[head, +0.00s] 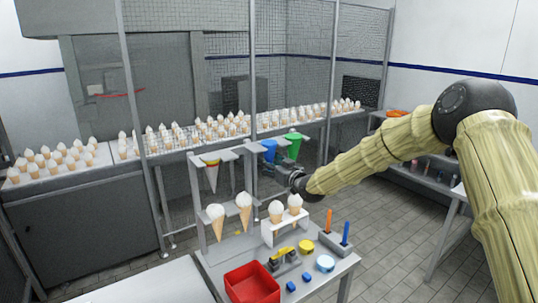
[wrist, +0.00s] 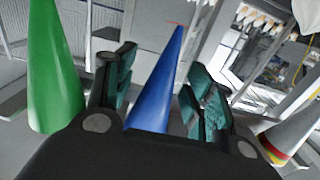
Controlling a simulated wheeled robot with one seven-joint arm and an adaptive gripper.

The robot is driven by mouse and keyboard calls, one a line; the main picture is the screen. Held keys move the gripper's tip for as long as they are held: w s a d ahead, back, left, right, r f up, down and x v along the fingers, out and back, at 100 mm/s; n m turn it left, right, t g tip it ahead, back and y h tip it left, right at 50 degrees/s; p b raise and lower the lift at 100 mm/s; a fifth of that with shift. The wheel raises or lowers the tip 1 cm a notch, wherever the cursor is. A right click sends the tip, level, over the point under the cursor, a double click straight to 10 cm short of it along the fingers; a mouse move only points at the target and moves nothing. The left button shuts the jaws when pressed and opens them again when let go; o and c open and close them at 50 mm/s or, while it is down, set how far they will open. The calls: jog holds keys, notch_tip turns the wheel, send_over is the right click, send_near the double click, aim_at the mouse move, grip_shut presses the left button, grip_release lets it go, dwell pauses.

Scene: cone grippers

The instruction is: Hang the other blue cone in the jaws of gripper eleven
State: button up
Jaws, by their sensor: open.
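A blue cone (head: 269,151) hangs tip down at the far right of the grey rack (head: 228,152), beside a green cone (head: 293,145). My gripper (head: 279,170) is at the end of my arm, just below and in front of these cones. In the wrist view my gripper (wrist: 162,78) is open, and the blue cone (wrist: 155,95) stands between its two teal finger pads, with visible gaps at both sides. The green cone (wrist: 52,75) is left of the left finger. I cannot read any gripper numbers, so I cannot tell which jaws are eleven.
A cone with a coloured band (head: 211,175) hangs at the rack's left; a banded cone (wrist: 290,135) shows right in the wrist view. Below are ice cream cones, a white stand (head: 284,229), a red bin (head: 252,283) and upright tools (head: 345,233). A mesh fence stands behind.

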jog(key=shift+w, duration=0.15)
jog(key=shift+s+r, duration=0.25)
jog(key=shift+s, duration=0.1)
jog(key=c, duration=0.4)
jog(key=shift+s+r, duration=0.1)
jog(key=c, duration=0.3)
jog(key=shift+c, duration=0.9)
jog(key=shift+r, duration=0.35)
jog(key=b+v, duration=0.1)
jog(key=v, duration=0.7)
dwell(0.4)
jog(key=shift+d, duration=0.15)
